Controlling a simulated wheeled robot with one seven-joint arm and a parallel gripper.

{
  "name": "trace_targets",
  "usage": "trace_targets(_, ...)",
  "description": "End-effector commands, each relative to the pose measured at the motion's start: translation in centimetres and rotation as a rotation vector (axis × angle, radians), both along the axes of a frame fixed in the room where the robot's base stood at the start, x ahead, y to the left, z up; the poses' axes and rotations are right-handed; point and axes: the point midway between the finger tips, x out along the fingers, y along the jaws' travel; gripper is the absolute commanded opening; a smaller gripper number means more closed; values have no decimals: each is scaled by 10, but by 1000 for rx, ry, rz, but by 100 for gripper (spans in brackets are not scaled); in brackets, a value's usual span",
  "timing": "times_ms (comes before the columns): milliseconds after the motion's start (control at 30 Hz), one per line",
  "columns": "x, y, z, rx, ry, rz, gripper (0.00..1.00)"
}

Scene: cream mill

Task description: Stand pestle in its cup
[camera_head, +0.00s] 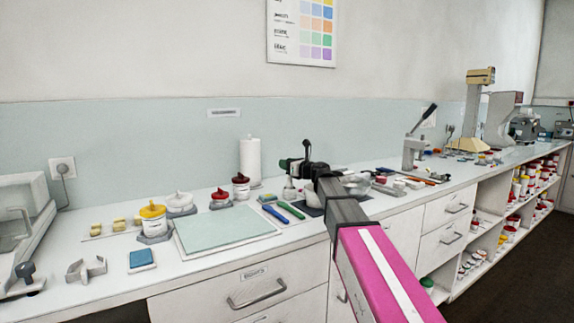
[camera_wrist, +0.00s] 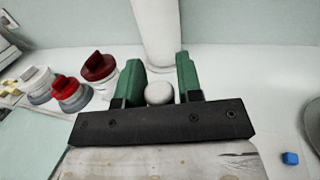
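A white rounded knob (camera_wrist: 159,93), which looks like the pestle's end, shows between the green fingers of my gripper (camera_wrist: 158,72) in the wrist view. The fingers are apart, with a gap visible at the right of the knob; I see no clear grip on it. In the head view my gripper (camera_head: 296,165) is over the bench, above a small pale upright piece (camera_head: 289,191) that may be the pestle. I cannot make out its cup for certain. A grey bowl (camera_head: 356,184) stands to the right, partly behind my arm.
A white paper roll (camera_head: 250,160) stands behind the gripper. Red-lidded jars (camera_head: 241,186) and a pale green mat (camera_head: 225,231) are to the left. Blue and green tools (camera_head: 291,210) lie in front.

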Motion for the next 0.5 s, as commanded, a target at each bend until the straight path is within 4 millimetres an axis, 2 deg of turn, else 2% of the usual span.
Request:
trace_targets(367,0,0,2,-1,-1,0,50)
trace_targets(500,-10,-9,2,-1,-1,0,50)
